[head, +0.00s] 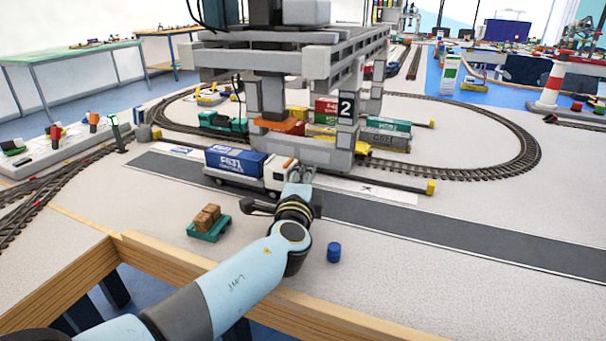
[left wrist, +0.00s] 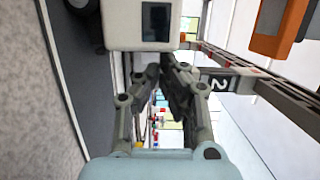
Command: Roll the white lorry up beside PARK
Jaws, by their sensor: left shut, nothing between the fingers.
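The white lorry (head: 277,174) stands on the dark grey road strip (head: 400,214) under the gantry crane, carrying a blue container (head: 236,161). Its cab is at its right end. My left gripper (head: 299,174) is shut and empty, right at the cab's front end. In the left wrist view the lorry's white cab (left wrist: 122,32) with a dark window fills the top, just beyond the shut fingertips (left wrist: 160,72). I cannot tell whether they touch. No word PARK is readable; pale marked strips (head: 180,151) lie along the road's far edge. My right gripper is not in view.
The gantry crane (head: 346,107) marked 2 stands over the road and rail wagons. The road is clear left of the lorry and far to the right.

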